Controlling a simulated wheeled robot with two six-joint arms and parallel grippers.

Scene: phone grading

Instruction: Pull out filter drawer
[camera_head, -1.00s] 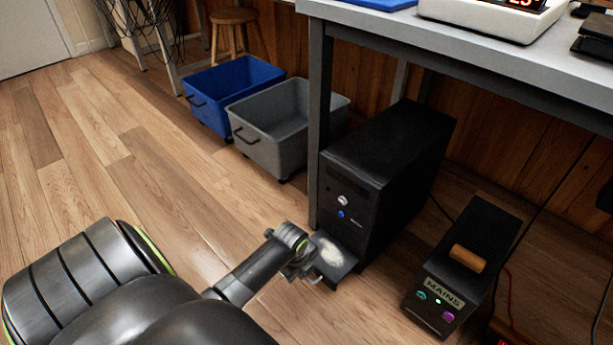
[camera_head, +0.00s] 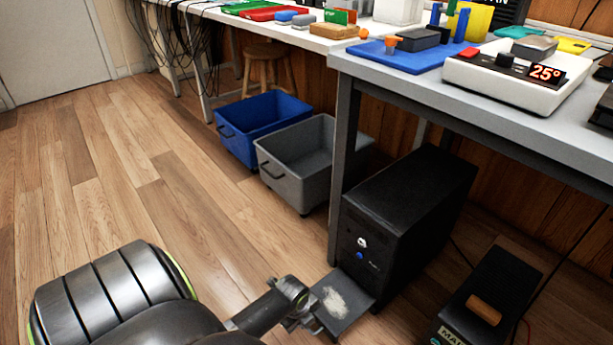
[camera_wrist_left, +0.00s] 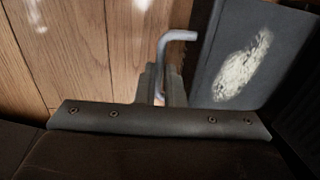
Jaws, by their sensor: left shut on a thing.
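The black tower unit (camera_head: 405,215) stands on the floor under the table, with a silver knob and a blue button on its front. Its filter drawer (camera_head: 352,311) sticks out at the bottom of the front, with a pale dusty patch on top. My left gripper (camera_head: 309,318) is at the drawer's outer end, shut on the drawer handle. In the left wrist view the bent metal handle (camera_wrist_left: 178,36) rises from between the fingers, beside the drawer (camera_wrist_left: 215,75). The fingertips' exact grip is partly hidden. My right gripper is not in view.
A table leg (camera_head: 343,165) stands close beside the tower. A grey bin (camera_head: 290,180) and a blue bin (camera_head: 237,150) are behind it to the left. A black mains box (camera_head: 500,290) stands to the right. The wooden floor at left is clear.

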